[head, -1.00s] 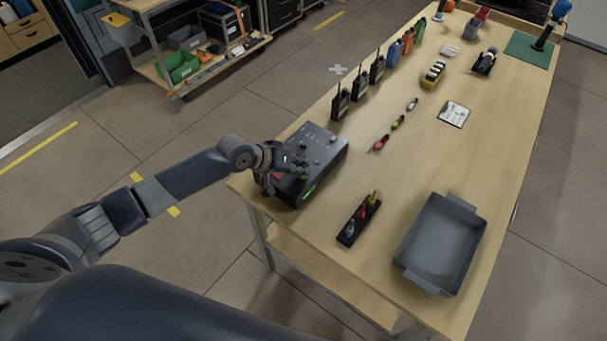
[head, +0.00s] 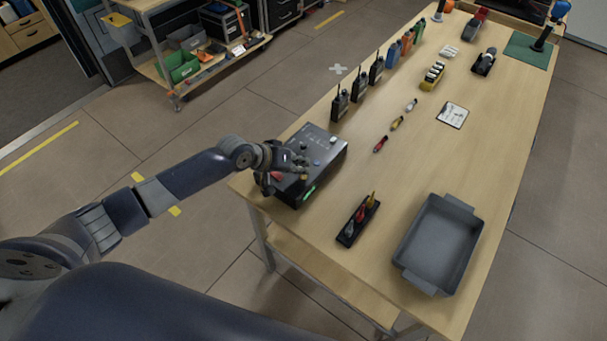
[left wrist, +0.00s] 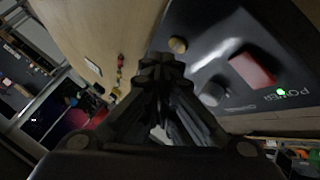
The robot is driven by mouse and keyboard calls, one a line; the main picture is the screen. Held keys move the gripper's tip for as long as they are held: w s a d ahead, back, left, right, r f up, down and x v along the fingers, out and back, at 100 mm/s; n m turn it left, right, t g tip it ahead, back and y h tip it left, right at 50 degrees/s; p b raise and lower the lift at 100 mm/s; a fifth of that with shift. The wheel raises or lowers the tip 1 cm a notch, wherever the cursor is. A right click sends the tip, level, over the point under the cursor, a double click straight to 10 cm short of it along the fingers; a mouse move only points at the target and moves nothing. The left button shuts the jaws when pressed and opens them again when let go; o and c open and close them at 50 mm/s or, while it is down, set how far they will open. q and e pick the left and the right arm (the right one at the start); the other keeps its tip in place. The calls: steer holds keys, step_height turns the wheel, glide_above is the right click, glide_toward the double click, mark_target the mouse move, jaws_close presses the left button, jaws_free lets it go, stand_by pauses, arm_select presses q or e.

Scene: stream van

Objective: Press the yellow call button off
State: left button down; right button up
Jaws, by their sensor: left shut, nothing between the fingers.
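The dark control box (head: 336,157) sits at the near left corner of the wooden bench. Its yellow button (left wrist: 177,44) shows in the left wrist view, just beyond my fingertips; it looks small in the head view (head: 303,177). My left gripper (left wrist: 160,62) is shut and empty, its tips close to the button. I cannot tell whether they touch it. In the head view the left gripper (head: 298,165) is over the box's left part and covers some of its top. A red switch (left wrist: 252,70), grey knob (left wrist: 215,93) and lit green power light (left wrist: 281,92) are nearby. My right gripper is out of view.
Several black radios (head: 341,103) stand behind the box along the bench's left edge. A small black holder (head: 347,238) with coloured items and a grey tray (head: 405,247) are to the right.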

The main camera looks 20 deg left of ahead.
arm_select(q)
step_height(320, 180, up, 6)
steer(key=p, duration=0.5)
steer(key=shift+p, duration=0.35)
